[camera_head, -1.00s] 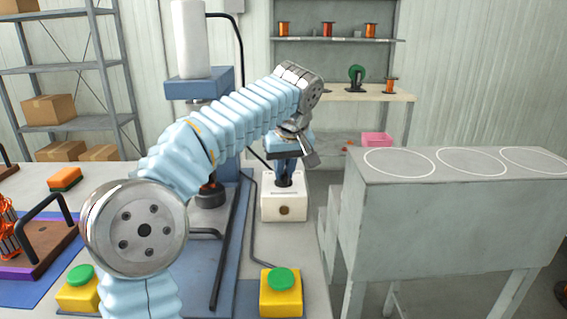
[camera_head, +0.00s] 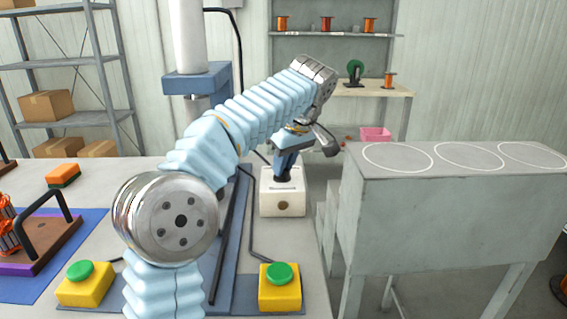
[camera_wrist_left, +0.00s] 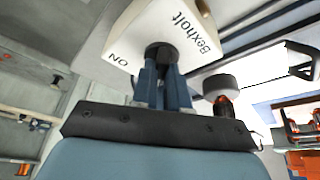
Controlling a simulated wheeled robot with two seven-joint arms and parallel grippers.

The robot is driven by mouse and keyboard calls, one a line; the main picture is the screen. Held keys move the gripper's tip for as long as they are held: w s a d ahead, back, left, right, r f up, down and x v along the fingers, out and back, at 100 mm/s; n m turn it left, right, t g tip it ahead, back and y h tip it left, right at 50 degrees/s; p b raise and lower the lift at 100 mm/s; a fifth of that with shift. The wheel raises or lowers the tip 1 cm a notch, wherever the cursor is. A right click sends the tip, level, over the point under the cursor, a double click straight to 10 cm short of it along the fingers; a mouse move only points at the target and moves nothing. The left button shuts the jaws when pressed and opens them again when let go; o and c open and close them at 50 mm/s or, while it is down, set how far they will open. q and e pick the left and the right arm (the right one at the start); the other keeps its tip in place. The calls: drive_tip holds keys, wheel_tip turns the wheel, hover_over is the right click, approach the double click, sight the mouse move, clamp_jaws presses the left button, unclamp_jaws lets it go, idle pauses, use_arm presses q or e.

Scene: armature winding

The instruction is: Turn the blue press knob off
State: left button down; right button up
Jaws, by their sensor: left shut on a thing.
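The white control box (camera_head: 283,203) stands on the table beside the blue press (camera_head: 198,82). It also shows in the left wrist view (camera_wrist_left: 185,28), with "ON" and "Bexholt" printed on its top face. A dark round knob (camera_head: 283,180) sits on the box top. In the left wrist view the knob (camera_wrist_left: 160,50) is partly hidden by my fingers. My left gripper (camera_head: 285,167) reaches down from above, leaning, with its blue fingers shut on the knob. Its fingertips also show in the left wrist view (camera_wrist_left: 163,70). My right gripper is not in view.
Two yellow boxes with green buttons, one left (camera_head: 84,284) and one right (camera_head: 280,287), stand at the near edge. A grey stand with white circles (camera_head: 455,200) is on the right. A cable runs behind the right button box.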

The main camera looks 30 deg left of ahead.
use_arm(q)
drive_tip(key=c, duration=1.1)
unclamp_jaws()
drive_tip(key=shift+c, duration=0.2)
drive_tip(key=shift+r, duration=0.1)
drive_tip(key=shift+r, duration=0.25)
wheel_tip(320, 180, up, 2)
drive_tip(key=shift+w+r, duration=0.1)
drive_tip(key=shift+r, duration=0.1)
drive_tip(key=s+d+r, duration=0.7)
drive_tip(key=s+r, duration=0.3)
drive_tip(key=s, duration=0.2)
drive_tip(key=shift+d, duration=0.15)
